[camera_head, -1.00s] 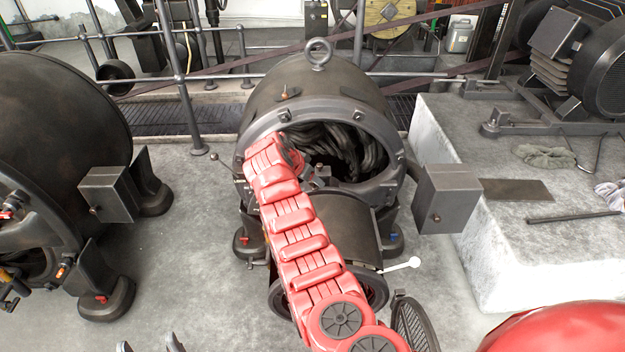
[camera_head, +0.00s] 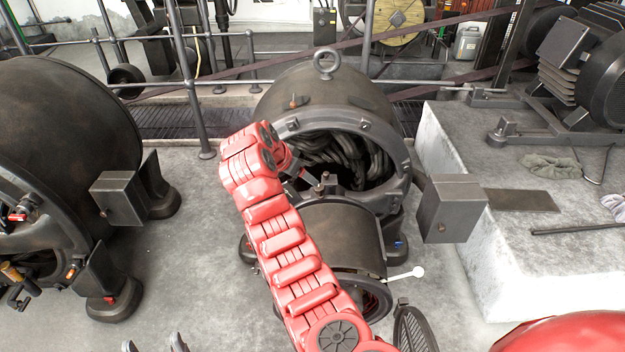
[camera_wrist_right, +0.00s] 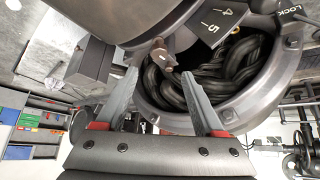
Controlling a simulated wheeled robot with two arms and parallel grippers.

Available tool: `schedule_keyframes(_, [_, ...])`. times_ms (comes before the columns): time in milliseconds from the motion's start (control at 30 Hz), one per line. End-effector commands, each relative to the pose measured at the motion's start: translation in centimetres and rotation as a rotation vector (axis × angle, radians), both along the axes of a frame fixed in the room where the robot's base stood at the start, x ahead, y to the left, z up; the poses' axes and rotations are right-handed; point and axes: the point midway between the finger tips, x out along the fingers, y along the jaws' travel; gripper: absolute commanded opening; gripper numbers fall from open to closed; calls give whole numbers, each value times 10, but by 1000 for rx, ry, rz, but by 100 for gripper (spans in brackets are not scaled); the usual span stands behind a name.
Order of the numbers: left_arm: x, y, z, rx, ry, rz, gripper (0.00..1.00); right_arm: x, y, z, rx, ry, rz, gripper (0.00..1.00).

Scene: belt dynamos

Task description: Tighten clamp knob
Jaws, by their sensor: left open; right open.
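The clamp knob (camera_wrist_right: 162,56), a small brownish metal knob, stands at the edge of the front drum in the right wrist view. In the head view it sits on top of the drum (camera_head: 343,232), just right of my right wrist (camera_head: 324,183). My right gripper (camera_wrist_right: 160,74) is open, its two grey fingers pointing toward the knob, one either side of it in the picture; I see no contact.
Dark cables (camera_head: 345,155) fill the opening of the dynamo (camera_head: 330,90). A dial plate (camera_wrist_right: 222,20) marked 4 and 5 is near the knob. A grey box (camera_head: 450,207) stands right, a second dynamo (camera_head: 60,130) left. A white-tipped lever (camera_head: 405,274) sticks out below.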

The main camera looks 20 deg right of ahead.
Motion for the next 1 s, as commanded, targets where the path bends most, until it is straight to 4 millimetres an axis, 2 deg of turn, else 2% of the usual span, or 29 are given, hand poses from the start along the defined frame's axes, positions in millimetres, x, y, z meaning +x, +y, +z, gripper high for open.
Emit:
schedule_keyframes(33, [0, 0, 4, 0, 0, 0, 70, -3, 7, 12, 1, -4, 3, 70])
schedule_keyframes(100, [0, 0, 7, 0, 0, 0, 70, -8, 14, 23, 0, -2, 0, 70])
schedule_keyframes(300, [0, 0, 11, 0, 0, 0, 70, -17, 27, 44, -1, -2, 1, 70])
schedule_keyframes(1000, [0, 0, 11, 0, 0, 0, 70, -19, 30, 47, 0, 0, 0, 70])
